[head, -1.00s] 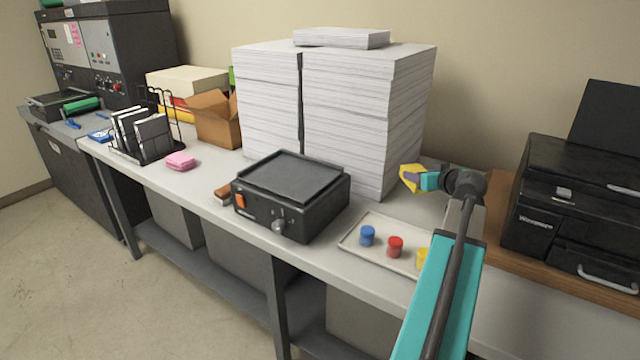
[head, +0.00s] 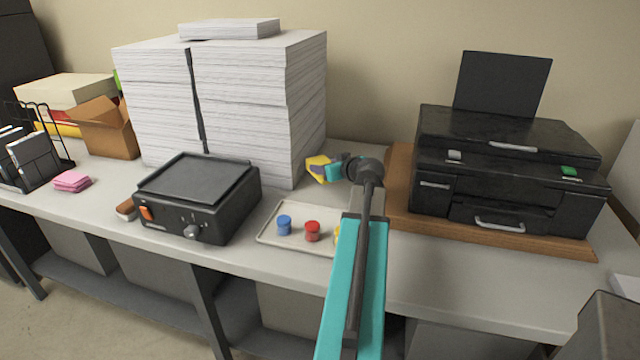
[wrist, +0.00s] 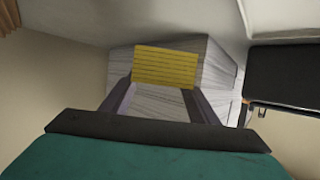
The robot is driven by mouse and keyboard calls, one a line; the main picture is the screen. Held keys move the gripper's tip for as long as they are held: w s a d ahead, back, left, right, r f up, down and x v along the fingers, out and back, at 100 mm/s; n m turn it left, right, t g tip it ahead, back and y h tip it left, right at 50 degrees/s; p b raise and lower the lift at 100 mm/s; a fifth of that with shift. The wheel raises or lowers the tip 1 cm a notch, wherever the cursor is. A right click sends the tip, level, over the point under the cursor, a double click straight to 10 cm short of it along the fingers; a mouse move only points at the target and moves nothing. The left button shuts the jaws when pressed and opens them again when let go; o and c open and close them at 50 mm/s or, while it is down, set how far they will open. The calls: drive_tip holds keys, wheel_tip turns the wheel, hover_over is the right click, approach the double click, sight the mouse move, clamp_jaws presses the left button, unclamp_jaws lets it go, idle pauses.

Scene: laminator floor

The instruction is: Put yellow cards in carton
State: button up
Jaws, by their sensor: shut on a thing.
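My gripper (head: 328,170) is raised over the bench, just right of the tall paper stacks. It is shut on a yellow card piece (head: 317,168), which shows past its fingertips. In the wrist view the yellow cards (wrist: 165,68) sit between the two fingers, with dark lines across them; I cannot tell how many there are. An open brown cardboard carton (head: 106,130) stands on the bench at the left, behind the pink pad and left of the paper stacks. Its flaps are up and its inside is hidden.
White paper stacks (head: 240,110) stand between my gripper and the carton. A black hot-plate-like device (head: 198,195), a tray (head: 275,238) with small blue, red and yellow pots, pink notes (head: 72,181), a wire rack (head: 62,150) and a black printer (head: 500,170) are on the bench.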

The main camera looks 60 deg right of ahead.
drive_tip(key=shift+f, duration=1.65)
drive_tip(key=shift+f+p, duration=0.55)
drive_tip(key=shift+f, duration=1.3)
drive_tip(key=shift+f, duration=0.15)
drive_tip(key=o, duration=1.3)
drive_tip(key=shift+o, duration=0.2)
